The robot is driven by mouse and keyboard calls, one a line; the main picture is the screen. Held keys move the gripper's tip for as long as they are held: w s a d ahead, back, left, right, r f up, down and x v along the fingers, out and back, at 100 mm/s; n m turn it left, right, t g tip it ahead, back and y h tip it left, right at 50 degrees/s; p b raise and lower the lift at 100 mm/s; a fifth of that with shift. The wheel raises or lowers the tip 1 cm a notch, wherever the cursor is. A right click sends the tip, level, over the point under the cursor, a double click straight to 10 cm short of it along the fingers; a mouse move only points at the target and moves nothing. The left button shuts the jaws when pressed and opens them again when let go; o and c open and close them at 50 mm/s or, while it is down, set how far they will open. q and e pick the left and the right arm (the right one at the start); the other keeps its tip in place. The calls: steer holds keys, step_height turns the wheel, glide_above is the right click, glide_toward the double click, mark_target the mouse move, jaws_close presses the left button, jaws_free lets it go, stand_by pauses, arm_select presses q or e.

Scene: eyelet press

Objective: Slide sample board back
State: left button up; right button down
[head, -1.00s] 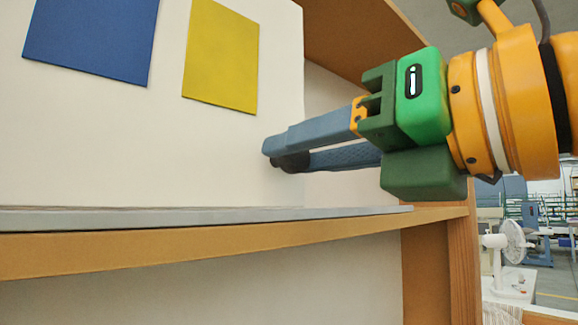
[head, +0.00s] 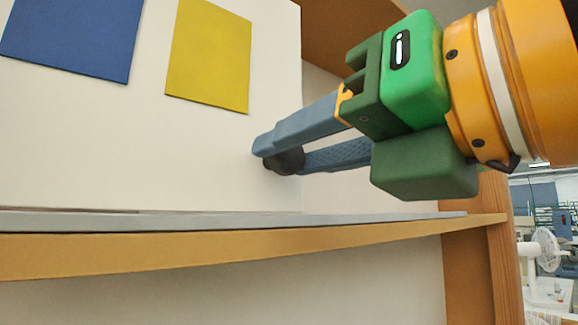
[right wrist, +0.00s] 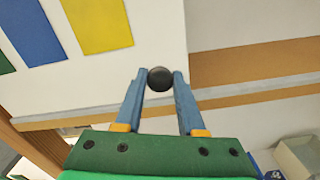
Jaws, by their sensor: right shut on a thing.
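The sample board (head: 120,150) is a large cream panel with coloured swatches, standing upright on a grey rail at the left of the head view. It also fills the upper left of the right wrist view (right wrist: 150,30). A dark round knob (head: 289,161) sits near the board's right edge. My right gripper (head: 270,150) is shut on the knob; in the right wrist view the knob (right wrist: 160,79) is between both fingertips. My left gripper is in neither view.
The grey rail (head: 340,220) runs along a wooden shelf edge (head: 200,252). A wooden side post (head: 475,265) stands at the right. A blue swatch (head: 75,35) and a yellow swatch (head: 210,55) are on the board. A white fan (head: 543,250) is far behind at the right.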

steer(key=shift+r, duration=0.1)
steer(key=c, duration=0.9)
jaws_free()
steer(key=o, duration=0.4)
steer(key=shift+s+a, duration=0.2)
steer(key=shift+a, duration=0.05)
steer(key=shift+s+d, duration=0.1)
steer(key=shift+d, duration=0.1)
steer(key=b+v, duration=0.2)
steer(key=v, duration=0.5)
